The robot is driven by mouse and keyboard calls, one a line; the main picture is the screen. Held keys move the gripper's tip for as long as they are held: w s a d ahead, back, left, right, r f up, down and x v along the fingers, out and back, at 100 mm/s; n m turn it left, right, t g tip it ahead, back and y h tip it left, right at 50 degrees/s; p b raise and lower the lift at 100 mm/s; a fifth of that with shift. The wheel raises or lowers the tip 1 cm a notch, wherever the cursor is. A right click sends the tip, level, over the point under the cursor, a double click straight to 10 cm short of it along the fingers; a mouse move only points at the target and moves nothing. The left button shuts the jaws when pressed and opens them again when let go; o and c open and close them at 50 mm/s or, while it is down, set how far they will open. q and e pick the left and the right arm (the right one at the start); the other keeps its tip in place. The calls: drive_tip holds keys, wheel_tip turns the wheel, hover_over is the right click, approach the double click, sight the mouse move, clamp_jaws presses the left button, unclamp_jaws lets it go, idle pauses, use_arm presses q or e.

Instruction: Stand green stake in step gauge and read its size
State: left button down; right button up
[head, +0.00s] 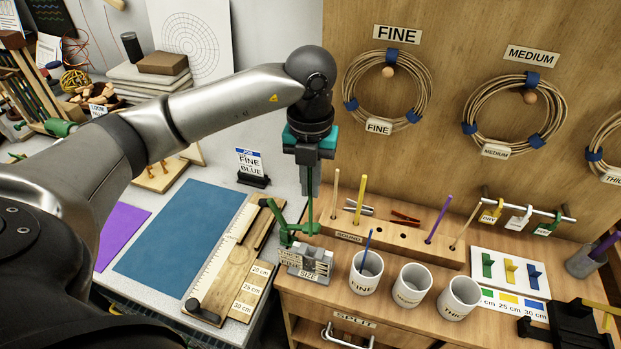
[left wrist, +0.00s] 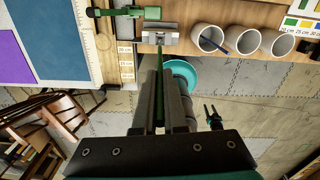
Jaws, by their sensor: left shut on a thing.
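My left gripper (head: 311,190) points straight down and is shut on the green stake (head: 310,212). The stake hangs upright below the fingers, close to the step gauge. The step gauge (head: 307,262) is a small grey stepped block with a SIZE label at the bench's left edge. In the left wrist view, the stake (left wrist: 160,62) runs between the fingers toward the step gauge (left wrist: 155,38). I cannot tell whether its lower end touches the gauge.
A green tool (head: 287,226) stands just left of and behind the gauge. White cups (head: 367,272) stand to the right; one holds a blue stick. Behind them a wooden block labelled ROUND (head: 400,238) holds upright sticks. Cane coils (head: 352,104) hang on the back board.

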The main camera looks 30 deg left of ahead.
sight(311, 203)
use_arm(q)
drive_tip(key=shift+w, duration=0.1)
use_arm(e)
drive_tip(key=shift+w, duration=0.35)
use_arm(q)
drive_tip(key=shift+f, duration=0.1)
use_arm(e)
drive_tip(key=shift+f, duration=0.15)
use_arm(q)
drive_tip(key=shift+f+b, duration=2.65)
drive_tip(key=shift+f, duration=0.5)
use_arm(e)
drive_tip(key=f, duration=0.5)
drive_tip(key=shift+s+a, duration=0.15)
drive_tip(key=shift+a, duration=0.1)
drive_tip(key=shift+d, duration=0.1)
use_arm(q)
drive_tip(key=shift+f, duration=0.15)
use_arm(e)
drive_tip(key=shift+f, duration=0.15)
